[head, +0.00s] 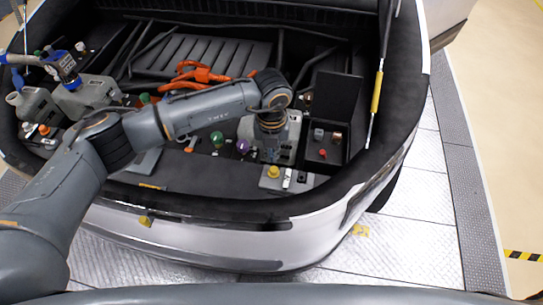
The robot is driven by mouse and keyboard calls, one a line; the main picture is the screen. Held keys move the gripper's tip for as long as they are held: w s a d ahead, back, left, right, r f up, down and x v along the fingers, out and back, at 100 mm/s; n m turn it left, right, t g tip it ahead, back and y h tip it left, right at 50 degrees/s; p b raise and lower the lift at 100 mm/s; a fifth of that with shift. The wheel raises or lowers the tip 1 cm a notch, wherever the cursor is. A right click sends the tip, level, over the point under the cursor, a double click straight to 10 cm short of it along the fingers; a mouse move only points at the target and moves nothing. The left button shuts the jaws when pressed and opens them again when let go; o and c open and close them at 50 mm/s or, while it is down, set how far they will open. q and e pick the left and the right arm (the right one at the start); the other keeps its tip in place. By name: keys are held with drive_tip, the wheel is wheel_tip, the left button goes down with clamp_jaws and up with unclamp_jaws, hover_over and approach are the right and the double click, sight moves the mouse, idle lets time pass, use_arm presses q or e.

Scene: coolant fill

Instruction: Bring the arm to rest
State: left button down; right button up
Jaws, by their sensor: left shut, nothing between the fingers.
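My left arm reaches in from the left over the open front bay of a white car (290,238). My left gripper (271,155) points down above the right part of the bay. It is shut with nothing in it, and its fingertips are small and partly lost against the parts below. A yellow cap (273,172) shows just below it; I cannot tell whether they touch. My right gripper is out of view.
An open black box (338,152) with a raised lid stands right of the gripper. A prop rod with a yellow grip (377,92) rises at the right. Orange cables (200,74) lie behind my arm. A blue nozzle (66,68) on a hose is at the left.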

use_arm(q)
wheel_tip(320, 180, up, 10)
idle(0.3)
